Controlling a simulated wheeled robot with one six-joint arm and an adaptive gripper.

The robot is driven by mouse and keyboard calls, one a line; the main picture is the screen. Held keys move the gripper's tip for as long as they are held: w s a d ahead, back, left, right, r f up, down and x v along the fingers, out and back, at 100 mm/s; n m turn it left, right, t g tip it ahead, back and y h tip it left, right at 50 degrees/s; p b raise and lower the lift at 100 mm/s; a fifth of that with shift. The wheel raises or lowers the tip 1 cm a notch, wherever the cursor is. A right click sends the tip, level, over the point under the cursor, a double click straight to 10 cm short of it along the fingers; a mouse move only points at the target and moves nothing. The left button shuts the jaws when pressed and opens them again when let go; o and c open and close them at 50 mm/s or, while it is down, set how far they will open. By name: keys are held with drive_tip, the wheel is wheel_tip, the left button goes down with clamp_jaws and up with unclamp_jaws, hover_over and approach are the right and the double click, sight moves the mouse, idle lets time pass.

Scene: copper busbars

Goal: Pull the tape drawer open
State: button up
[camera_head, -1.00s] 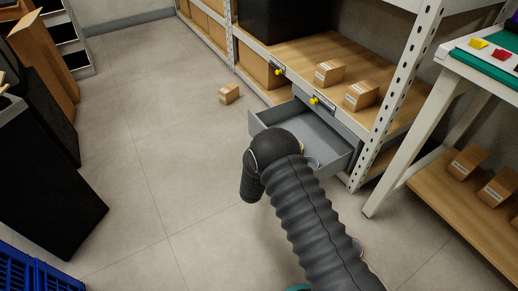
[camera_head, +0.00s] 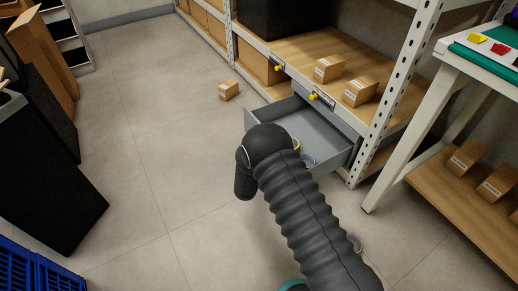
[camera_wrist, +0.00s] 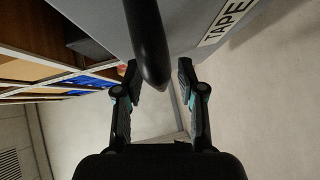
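The tape drawer (camera_head: 322,128) is a grey tray under the lower shelf, standing out from the rack with its inside showing. In the wrist view the grey drawer front carries a white TAPE label (camera_wrist: 228,20). A dark bar handle (camera_wrist: 150,45) runs down in front of it. In the head view my arm hides the gripper and the handle.
Cardboard boxes (camera_head: 361,92) stand on the shelf above the drawer, and one small box (camera_head: 229,91) lies on the floor. A white-legged workbench (camera_head: 410,150) stands at right. Dark bins (camera_head: 45,175) and a blue crate (camera_head: 40,275) stand at left. The middle floor is clear.

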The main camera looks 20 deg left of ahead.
drive_tip(key=v, duration=1.2)
idle(0.4)
